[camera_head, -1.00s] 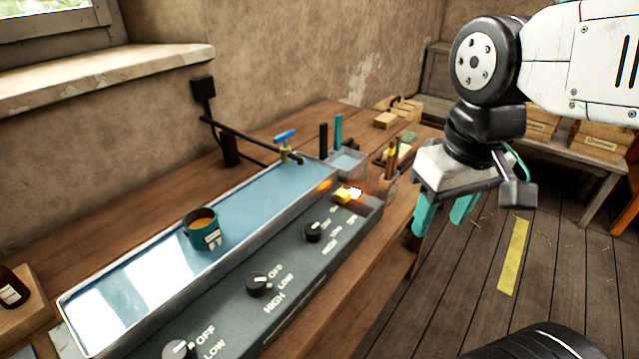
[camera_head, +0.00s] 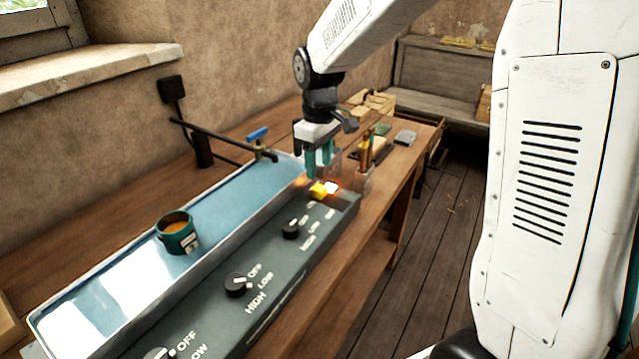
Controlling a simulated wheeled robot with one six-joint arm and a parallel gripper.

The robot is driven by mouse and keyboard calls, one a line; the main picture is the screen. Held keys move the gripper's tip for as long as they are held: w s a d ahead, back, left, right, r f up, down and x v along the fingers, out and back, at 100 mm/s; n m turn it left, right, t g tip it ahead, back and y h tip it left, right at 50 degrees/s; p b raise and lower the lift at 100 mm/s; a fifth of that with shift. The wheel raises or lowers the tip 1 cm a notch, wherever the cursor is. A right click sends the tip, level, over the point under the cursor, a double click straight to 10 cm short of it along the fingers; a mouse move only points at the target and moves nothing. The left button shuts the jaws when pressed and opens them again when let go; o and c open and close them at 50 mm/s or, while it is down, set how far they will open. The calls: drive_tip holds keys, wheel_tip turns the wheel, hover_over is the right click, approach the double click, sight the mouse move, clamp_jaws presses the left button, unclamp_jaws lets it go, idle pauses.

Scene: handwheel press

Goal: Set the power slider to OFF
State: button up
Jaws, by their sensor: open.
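The power slider has a yellow handle (camera_head: 318,189) at the far end of the dark control panel (camera_head: 268,285). An orange-white glow shows right beside the handle. The lettering near it is too small to read in full. My gripper (camera_head: 319,172) points down just above and behind the yellow handle, with teal fingers. It is open and empty. I cannot tell whether a fingertip touches anything.
Black knobs (camera_head: 237,285) sit along the panel. A blue-bottomed trough (camera_head: 225,207) holds a teal cup (camera_head: 177,233). A blue-handled tap (camera_head: 258,135) stands behind it. A tool holder (camera_head: 363,178) stands right of my gripper.

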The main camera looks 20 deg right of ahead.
sight(319, 188)
wheel_tip(319, 188, down, 6)
drive_tip(key=shift+f, duration=0.2)
clamp_jaws()
drive_tip(key=s+d, duration=0.1)
drive_tip(key=s, duration=0.1)
drive_tip(key=s+d, duration=0.2)
drive_tip(key=shift+s+d, duration=0.2)
drive_tip(key=shift+s, duration=0.2)
unclamp_jaws()
drive_tip(key=shift+s+d, duration=0.1)
drive_tip(key=shift+d, duration=0.05)
